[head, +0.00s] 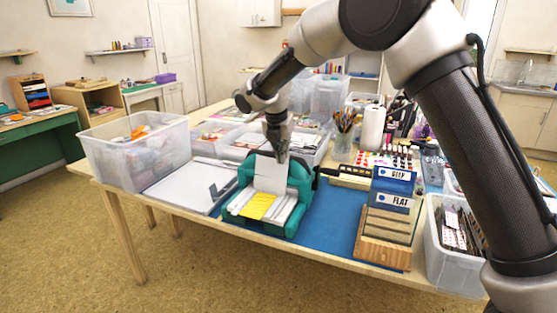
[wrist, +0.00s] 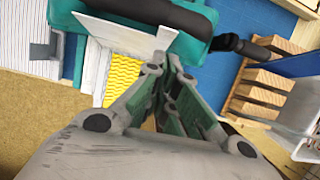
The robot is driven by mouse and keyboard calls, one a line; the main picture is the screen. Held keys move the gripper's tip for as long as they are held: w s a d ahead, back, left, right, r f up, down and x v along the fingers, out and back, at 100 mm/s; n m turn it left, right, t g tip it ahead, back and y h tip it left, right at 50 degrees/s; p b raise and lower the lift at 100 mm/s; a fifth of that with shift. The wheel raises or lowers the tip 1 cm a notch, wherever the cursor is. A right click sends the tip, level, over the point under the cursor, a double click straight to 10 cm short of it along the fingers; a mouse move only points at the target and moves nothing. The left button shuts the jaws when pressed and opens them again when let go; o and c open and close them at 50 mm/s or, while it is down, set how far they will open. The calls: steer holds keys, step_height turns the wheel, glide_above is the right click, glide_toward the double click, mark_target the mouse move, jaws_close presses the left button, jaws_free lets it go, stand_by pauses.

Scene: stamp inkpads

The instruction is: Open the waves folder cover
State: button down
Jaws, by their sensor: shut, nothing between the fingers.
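A yellow wave-textured plate (head: 258,206), which looks like part of the waves folder, lies on the bed of a teal press (head: 293,208). It also shows in the wrist view (wrist: 122,78). A pale flat panel (head: 270,175), apparently the folder cover, stands raised behind the yellow plate, with the yellow texture exposed in front. In the wrist view the panel (wrist: 125,32) is seen from above. My gripper (head: 283,158) is shut and empty at the panel's upper right. Its fingertips (wrist: 170,48) are close to the panel's edge; I cannot tell whether they touch.
A black crank handle (head: 335,172) sticks out at the press's right. A wooden rack (head: 384,248) with labelled plates stands on the blue mat (head: 325,225). A white board (head: 180,186) lies left of the press. Clear bins (head: 125,160) and pots crowd the table's back and sides.

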steer(key=shift+w+d, duration=0.25)
steer(key=shift+w, duration=0.3)
steer(key=shift+r, duration=0.1)
